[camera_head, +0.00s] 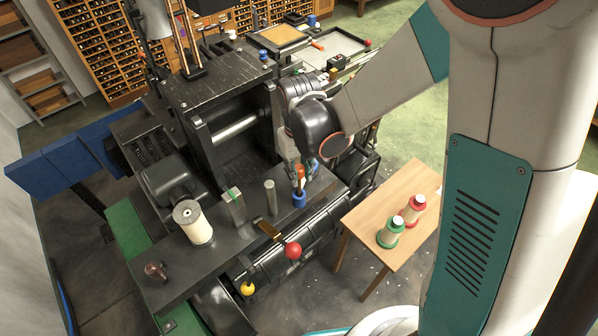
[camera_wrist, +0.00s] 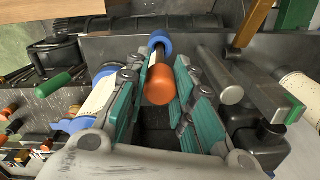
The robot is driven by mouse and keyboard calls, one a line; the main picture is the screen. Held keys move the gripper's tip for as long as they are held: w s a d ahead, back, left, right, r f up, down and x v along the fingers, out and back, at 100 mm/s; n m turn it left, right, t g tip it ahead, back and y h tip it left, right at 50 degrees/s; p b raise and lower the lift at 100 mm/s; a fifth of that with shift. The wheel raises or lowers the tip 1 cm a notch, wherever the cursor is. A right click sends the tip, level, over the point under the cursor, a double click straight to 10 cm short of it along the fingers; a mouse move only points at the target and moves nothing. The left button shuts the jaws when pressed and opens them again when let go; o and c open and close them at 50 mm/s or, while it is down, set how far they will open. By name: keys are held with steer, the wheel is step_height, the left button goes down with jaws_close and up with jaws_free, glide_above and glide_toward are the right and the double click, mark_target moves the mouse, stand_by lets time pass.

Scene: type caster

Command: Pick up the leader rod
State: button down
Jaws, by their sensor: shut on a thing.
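The leader rod (camera_wrist: 160,84) appears as a dark rod with an orange near end and a blue collar at its far end, in the middle of the wrist view. In the head view its orange part and blue collar (camera_head: 299,199) show at the machine's front shelf. My gripper (camera_wrist: 160,68) has its teal-padded fingers on both sides of the rod and is shut on it. In the head view my gripper (camera_head: 299,170) points down over the shelf, partly hidden by my own wrist. I cannot tell whether the blue end touches the shelf.
A grey metal post (camera_head: 270,196) and a block with a green top (camera_head: 235,207) stand left of the rod. A cream spool (camera_head: 193,223) is further left. A red-knobbed lever (camera_head: 292,250) is in front. A wooden table (camera_head: 372,226) holds green and red spools at the right.

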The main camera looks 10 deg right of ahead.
step_height(320, 180, up, 19)
steer(key=p, duration=1.1)
steer(key=shift+r, duration=0.1)
steer(key=shift+d, duration=0.15)
